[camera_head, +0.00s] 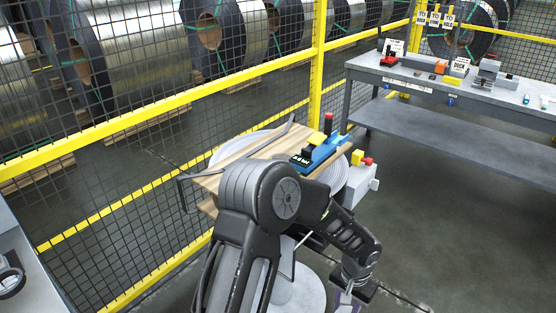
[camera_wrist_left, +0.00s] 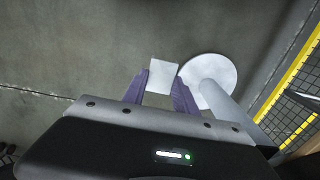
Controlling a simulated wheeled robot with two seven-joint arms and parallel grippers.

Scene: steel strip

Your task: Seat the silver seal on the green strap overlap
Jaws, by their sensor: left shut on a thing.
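My left gripper (camera_wrist_left: 163,88) has purple fingers shut on a small flat silver-white square, the silver seal (camera_wrist_left: 164,76), in the left wrist view. My left arm hides much of the stand's top. I cannot make out a green strap overlap on the stand. My right gripper is not in view.
A blue tool (camera_head: 326,151) with yellow and red parts sits on the boards. A grey box (camera_head: 361,183) is at the stand's right side. A yellow mesh fence (camera_head: 180,88) runs behind, with strapped coils beyond. A grey workbench (camera_head: 465,88) holds several items. Floor at right is clear.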

